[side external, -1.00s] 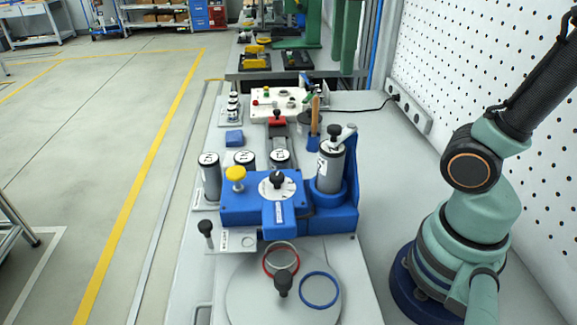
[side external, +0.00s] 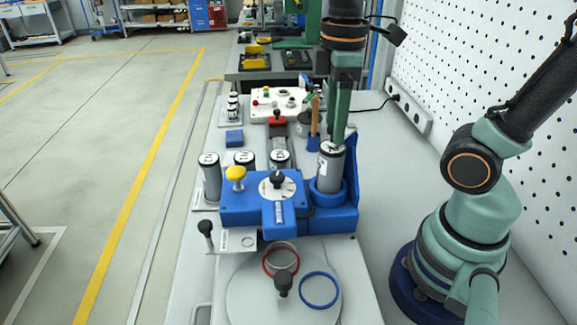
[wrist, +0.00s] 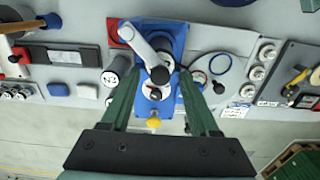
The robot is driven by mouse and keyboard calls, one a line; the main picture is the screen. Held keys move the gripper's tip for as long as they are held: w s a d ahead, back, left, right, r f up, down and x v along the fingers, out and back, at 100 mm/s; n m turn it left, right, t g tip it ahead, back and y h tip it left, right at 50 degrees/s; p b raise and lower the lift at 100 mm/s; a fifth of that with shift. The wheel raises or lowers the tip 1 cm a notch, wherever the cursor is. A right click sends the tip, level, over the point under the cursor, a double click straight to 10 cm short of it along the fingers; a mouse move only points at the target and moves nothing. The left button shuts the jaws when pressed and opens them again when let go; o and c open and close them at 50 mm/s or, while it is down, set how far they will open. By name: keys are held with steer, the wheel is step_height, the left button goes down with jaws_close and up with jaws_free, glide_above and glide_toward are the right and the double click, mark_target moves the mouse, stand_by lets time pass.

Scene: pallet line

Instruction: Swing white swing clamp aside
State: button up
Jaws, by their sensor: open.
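The white swing clamp (wrist: 138,44) shows in the wrist view as a pale arm with a black knob (wrist: 160,75) at its lower end. In the side view my gripper (side external: 337,138) hangs pointing down over the grey cylinder (side external: 328,172), which stands upright in a blue cup, and hides the clamp. In the wrist view my gripper (wrist: 162,84) is open, with one green finger on each side of the knob. Whether either finger touches it I cannot tell.
The blue fixture (side external: 235,211) carries a yellow knob (side external: 236,173) and a black-knobbed dial (side external: 277,182). Several labelled cylinders (side external: 209,180) stand behind it. A round plate (side external: 245,295) with a blue ring (side external: 319,290) is in front. The bench at right is mostly clear.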

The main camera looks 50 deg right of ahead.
jaws_close()
steer(key=shift+r, duration=0.1)
stand_by(1.2)
